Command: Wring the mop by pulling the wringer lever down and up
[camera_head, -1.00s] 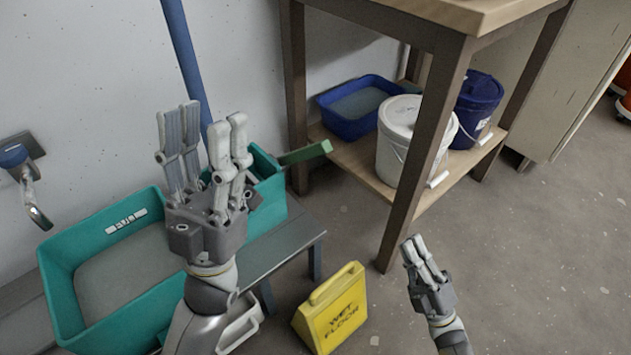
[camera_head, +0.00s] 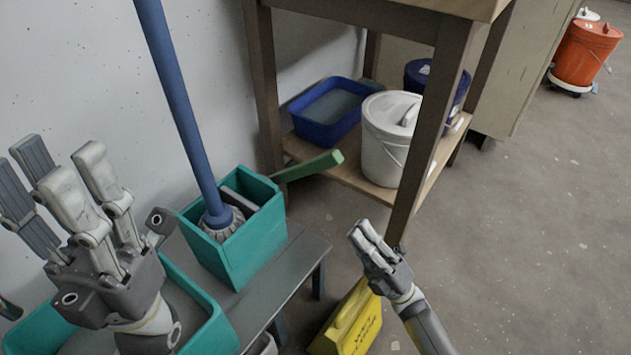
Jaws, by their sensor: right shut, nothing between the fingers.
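The mop has a blue handle (camera_head: 178,95) and a grey head (camera_head: 222,222). It leans with its head down in the teal wringer bucket (camera_head: 245,245), which stands on a low grey bench. The green wringer lever (camera_head: 308,165) sticks out to the right from the bucket's rim. My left gripper (camera_head: 62,175) is at the left with its fingers up and spread, left of the bucket and apart from the mop. My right gripper (camera_head: 362,232) is shut and empty, below and right of the lever, not touching it.
A teal basin (camera_head: 215,335) sits at the lower left, partly hidden by my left gripper. A yellow wet floor sign (camera_head: 350,322) stands below my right gripper. A wooden table (camera_head: 440,130) holds a blue tub (camera_head: 325,132) and white bucket (camera_head: 385,155) on its shelf.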

